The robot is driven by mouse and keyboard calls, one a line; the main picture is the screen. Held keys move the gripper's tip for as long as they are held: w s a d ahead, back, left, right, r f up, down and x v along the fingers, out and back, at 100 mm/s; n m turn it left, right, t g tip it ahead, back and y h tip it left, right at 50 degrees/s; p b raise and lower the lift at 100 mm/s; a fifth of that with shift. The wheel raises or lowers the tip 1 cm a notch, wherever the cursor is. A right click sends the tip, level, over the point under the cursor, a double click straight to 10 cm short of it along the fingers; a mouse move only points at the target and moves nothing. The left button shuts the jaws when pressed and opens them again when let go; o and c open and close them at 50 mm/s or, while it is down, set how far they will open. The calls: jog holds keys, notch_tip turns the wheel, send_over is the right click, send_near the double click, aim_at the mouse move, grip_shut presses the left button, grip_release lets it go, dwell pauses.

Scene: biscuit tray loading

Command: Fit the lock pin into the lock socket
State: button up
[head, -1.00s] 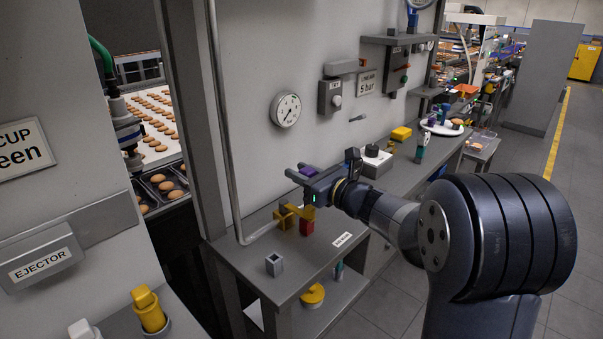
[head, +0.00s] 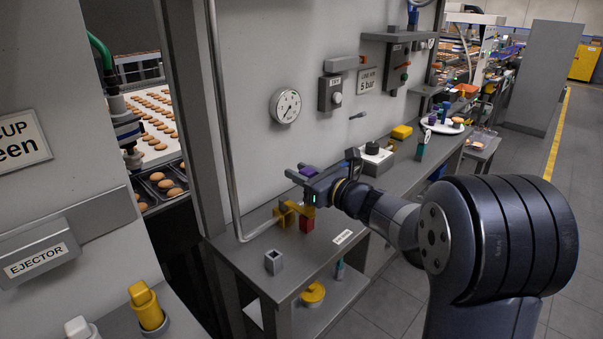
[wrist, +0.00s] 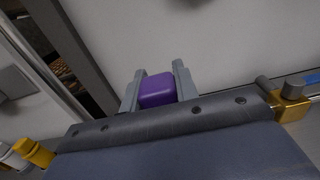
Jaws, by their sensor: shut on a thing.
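My gripper (head: 301,175) is shut on a purple block (wrist: 157,90), which sits between the two grey fingers in the wrist view. The block is probably the head of the lock pin; any part below it is hidden. In the head view the purple block (head: 307,170) shows just above the fingers, over the bench near the wall. A small grey square socket (head: 273,262) with an open top stands on the bench, below and left of my gripper and apart from it. It is probably the lock socket.
A yellow bracket (head: 285,213) and a red block (head: 306,223) stand on the bench (head: 310,262) below my gripper. A grey pipe (head: 225,130) runs down the wall at left.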

jog(key=shift+f+b, duration=1.55)
jog(key=shift+f, duration=0.2)
jog(key=shift+r, duration=0.15)
jog(key=shift+r+p, duration=1.4)
jog(key=shift+r, duration=0.4)
jog(key=shift+b, duration=0.4)
dwell(0.3)
jog(key=shift+f+b, duration=1.7)
jog(key=shift+f, duration=0.2)
jog(key=o, duration=1)
jog(key=shift+o, duration=0.2)
jog(key=v, duration=1.1)
jog(key=shift+b, duration=0.4)
jog(key=shift+w+a+r, duration=0.1)
jog(key=shift+r, duration=0.05)
